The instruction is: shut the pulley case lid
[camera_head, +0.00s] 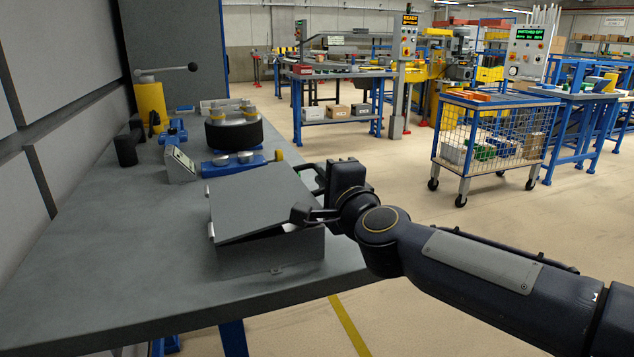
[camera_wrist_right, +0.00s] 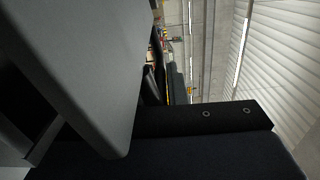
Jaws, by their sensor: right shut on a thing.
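The grey pulley case (camera_head: 270,252) sits near the table's front right edge. Its flat grey lid (camera_head: 250,203) lies over it at a slant. A dark gap shows between lid and case along the front, wider toward the right. My right gripper (camera_head: 304,192) is at the lid's right side, shut on the lid, with one dark finger over its front right corner. In the right wrist view the lid (camera_wrist_right: 85,60) fills the left side, close to a dark finger. The exact grip contact is hidden. My left gripper is not in view.
The grey table (camera_head: 120,260) is clear left of the case. Behind the case stand a blue fixture (camera_head: 240,164), a black round pulley (camera_head: 234,132) and a yellow post with a lever (camera_head: 150,105). A grey wall panel borders the left. A blue wire cart (camera_head: 495,135) stands farther off.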

